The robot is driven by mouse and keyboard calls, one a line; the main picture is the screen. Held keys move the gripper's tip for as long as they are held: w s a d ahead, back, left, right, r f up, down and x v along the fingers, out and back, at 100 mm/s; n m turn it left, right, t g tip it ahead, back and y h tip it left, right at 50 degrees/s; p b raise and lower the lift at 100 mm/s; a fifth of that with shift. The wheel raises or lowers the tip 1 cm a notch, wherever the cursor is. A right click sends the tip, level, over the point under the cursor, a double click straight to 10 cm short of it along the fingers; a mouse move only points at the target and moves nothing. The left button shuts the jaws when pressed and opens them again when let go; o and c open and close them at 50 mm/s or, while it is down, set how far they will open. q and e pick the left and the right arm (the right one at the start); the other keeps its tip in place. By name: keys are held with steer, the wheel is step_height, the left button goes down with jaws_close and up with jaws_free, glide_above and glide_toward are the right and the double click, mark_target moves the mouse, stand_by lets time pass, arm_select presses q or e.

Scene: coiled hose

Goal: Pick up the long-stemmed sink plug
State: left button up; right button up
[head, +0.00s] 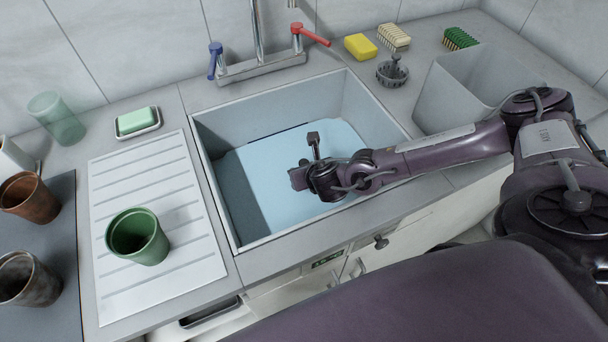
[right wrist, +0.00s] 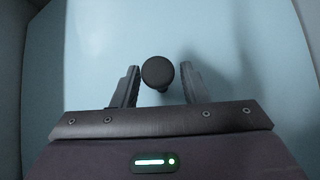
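The sink plug (right wrist: 158,72) shows in the right wrist view as a round black knob with a bit of stem behind it. It is between the two fingers of my right gripper (right wrist: 159,80), with a narrow gap at each side. The gripper is open and reaches over the sink (head: 225,215) in the head view (head: 305,165). A dark upright piece there may be a finger or the plug; I cannot tell. The plug's lower end is hidden. My left gripper is out of view.
The tap (head: 258,65) stands behind the sink. A strainer basket (head: 392,73), yellow sponge (head: 360,46) and brushes lie at the back right. A green cup (head: 137,236) stands on the drainboard (head: 195,270). A grey bin (head: 455,95) is right of the sink.

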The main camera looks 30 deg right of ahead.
steer(key=shift+x, duration=1.3)
jaws_close()
